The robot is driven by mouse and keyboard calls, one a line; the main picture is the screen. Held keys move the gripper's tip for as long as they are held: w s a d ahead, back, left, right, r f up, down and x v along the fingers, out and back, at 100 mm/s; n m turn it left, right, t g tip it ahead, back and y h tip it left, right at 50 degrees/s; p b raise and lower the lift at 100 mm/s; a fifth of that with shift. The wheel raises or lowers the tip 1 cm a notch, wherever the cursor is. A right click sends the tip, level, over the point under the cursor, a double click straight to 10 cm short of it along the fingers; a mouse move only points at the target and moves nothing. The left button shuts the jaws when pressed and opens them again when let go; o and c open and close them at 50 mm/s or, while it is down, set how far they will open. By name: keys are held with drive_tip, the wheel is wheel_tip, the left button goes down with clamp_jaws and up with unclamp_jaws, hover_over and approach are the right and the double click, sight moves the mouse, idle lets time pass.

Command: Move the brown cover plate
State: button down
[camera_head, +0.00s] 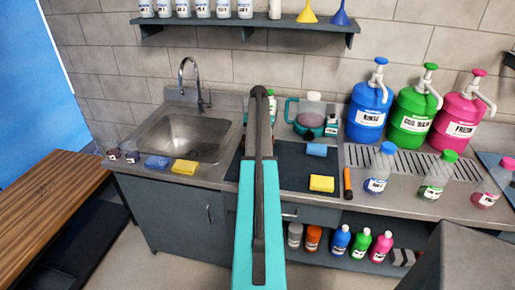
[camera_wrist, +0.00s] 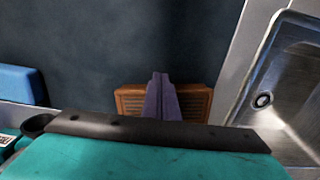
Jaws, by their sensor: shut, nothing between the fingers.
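The brown cover plate (camera_wrist: 130,102) shows in the wrist view as a slatted brown piece at the edge of the dark mat (camera_wrist: 90,45). My gripper (camera_wrist: 159,77) has its grey-purple fingers together and empty, in front of the middle of the plate. The fingers hide that middle part, and a teal and black part hides the plate's lower edge. I cannot tell whether the fingers touch the plate. In the head view my teal arm covers the middle of the counter, and neither the plate nor my fingertips can be made out.
A steel sink (camera_head: 188,135) lies left of the mat. Blue (camera_head: 157,162) and yellow (camera_head: 184,167) sponges sit in front of it. A blue piece (camera_head: 317,150), another yellow sponge (camera_head: 321,183) and an orange tool (camera_head: 348,183) lie right. Pump jugs (camera_head: 411,120) and bottles (camera_head: 379,172) crowd the right.

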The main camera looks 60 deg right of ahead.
idle(0.6)
drive_tip(key=shift+s+a, duration=0.3)
drive_tip(key=shift+a, duration=0.6)
drive_tip(key=shift+s+a, duration=0.25)
drive_tip(key=shift+a, duration=0.6)
wheel_tip(320, 180, up, 10)
drive_tip(key=b, duration=0.2)
drive_tip(key=shift+b, duration=0.35)
drive_tip(key=shift+r, duration=0.1)
